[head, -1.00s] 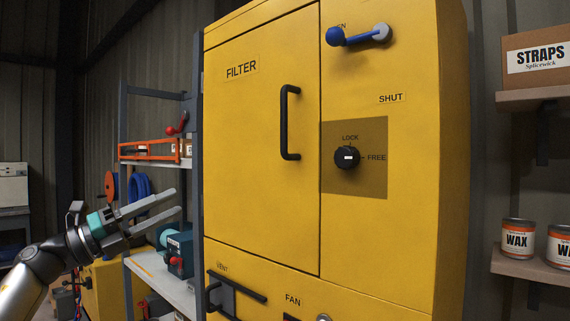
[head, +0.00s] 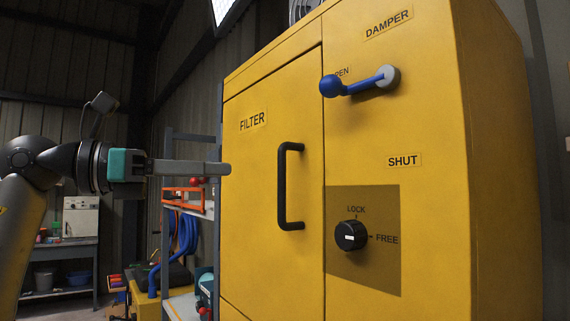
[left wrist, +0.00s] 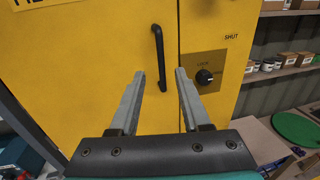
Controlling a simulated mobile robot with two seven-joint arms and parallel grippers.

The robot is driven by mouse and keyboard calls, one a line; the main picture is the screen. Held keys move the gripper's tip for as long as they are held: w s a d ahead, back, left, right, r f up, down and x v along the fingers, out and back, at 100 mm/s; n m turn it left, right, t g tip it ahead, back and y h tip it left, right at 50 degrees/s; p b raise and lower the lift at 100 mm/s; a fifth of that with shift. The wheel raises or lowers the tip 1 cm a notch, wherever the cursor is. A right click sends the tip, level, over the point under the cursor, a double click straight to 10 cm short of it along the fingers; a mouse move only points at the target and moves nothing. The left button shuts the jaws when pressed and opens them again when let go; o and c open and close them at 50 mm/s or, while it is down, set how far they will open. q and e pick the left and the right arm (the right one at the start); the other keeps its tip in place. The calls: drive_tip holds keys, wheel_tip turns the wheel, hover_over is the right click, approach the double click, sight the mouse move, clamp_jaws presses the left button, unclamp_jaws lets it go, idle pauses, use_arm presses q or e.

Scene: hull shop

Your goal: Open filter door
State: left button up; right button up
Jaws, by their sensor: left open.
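The yellow filter door (head: 250,200) lies flush with its cabinet and looks shut. Its black upright bar handle (head: 282,186) is near the door's right edge. My left gripper (head: 222,169) is open and empty, in front of the door and left of the handle in the head view. In the left wrist view the handle (left wrist: 159,57) shows beyond the spread fingertips (left wrist: 160,74), between them and apart. The black knob (head: 351,236) sits between LOCK and FREE labels; its white mark looks turned towards FREE in the wrist view (left wrist: 205,77). My right gripper is out of view.
A blue-knobbed damper lever (head: 355,84) sticks out above the knob, pointing left to OPEN. A shelf rack (head: 218,150) with an orange item stands close behind the gripper. Shelves with tins and boxes (left wrist: 285,82) are right of the cabinet.

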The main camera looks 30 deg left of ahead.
use_arm(q)
drive_tip(key=p, duration=0.5)
hover_over(282, 217)
drive_tip(key=shift+w+a, duration=0.2)
drive_tip(key=shift+w, duration=0.1)
drive_tip(key=c, duration=0.7)
clamp_jaws()
